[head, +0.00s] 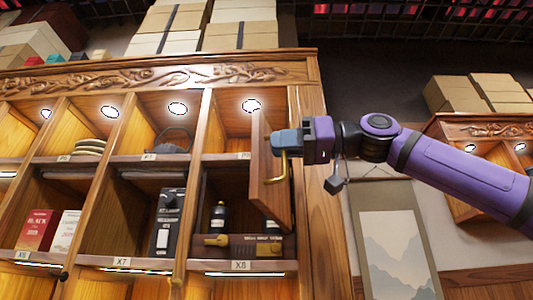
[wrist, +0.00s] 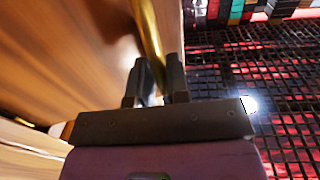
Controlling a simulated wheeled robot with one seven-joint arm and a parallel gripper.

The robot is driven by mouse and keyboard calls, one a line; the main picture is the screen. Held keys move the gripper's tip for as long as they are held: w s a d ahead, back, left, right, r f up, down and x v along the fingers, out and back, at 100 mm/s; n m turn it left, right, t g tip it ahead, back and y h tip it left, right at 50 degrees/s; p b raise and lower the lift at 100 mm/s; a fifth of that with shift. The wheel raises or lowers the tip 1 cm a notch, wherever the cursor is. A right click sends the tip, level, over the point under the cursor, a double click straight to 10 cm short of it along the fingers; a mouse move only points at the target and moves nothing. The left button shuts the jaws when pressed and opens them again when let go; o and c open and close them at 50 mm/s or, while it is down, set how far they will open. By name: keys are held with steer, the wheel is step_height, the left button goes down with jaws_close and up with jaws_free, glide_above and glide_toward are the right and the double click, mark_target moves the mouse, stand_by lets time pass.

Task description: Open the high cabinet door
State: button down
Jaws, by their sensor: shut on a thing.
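The high cabinet door (head: 259,150) is a wooden panel at the upper right of the cabinet in the head view. It stands swung outward from its compartment, so the shelves behind it show on its left. Its brass handle (head: 283,171) is a bent bar, and it also shows in the wrist view (wrist: 147,32). My gripper (head: 284,142) is at the handle, with its dark fingertips (wrist: 158,75) on either side of the bar, shut on it. The fingers hide part of the handle.
The wooden cabinet (head: 315,190) has lit compartments holding tea cakes (head: 88,146), boxes (head: 65,231) and dark bottles (head: 218,217). Cardboard boxes (head: 240,35) stand on top. A hanging scroll (head: 395,240) is on the wall at right, beside a second cabinet (head: 455,185).

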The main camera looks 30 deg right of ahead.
steer(key=shift+s+d+n+g+y, duration=0.4)
steer(key=shift+s+g, duration=0.1)
steer(key=shift+s, duration=0.05)
steer(key=shift+f, duration=0.1)
steer(key=c, duration=1.2)
jaws_free()
steer(key=shift+a, duration=0.15)
steer(key=shift+d, duration=0.2)
steer(key=v, duration=1)
steer(key=shift+s+d, duration=0.25)
steer(key=shift+d, duration=0.05)
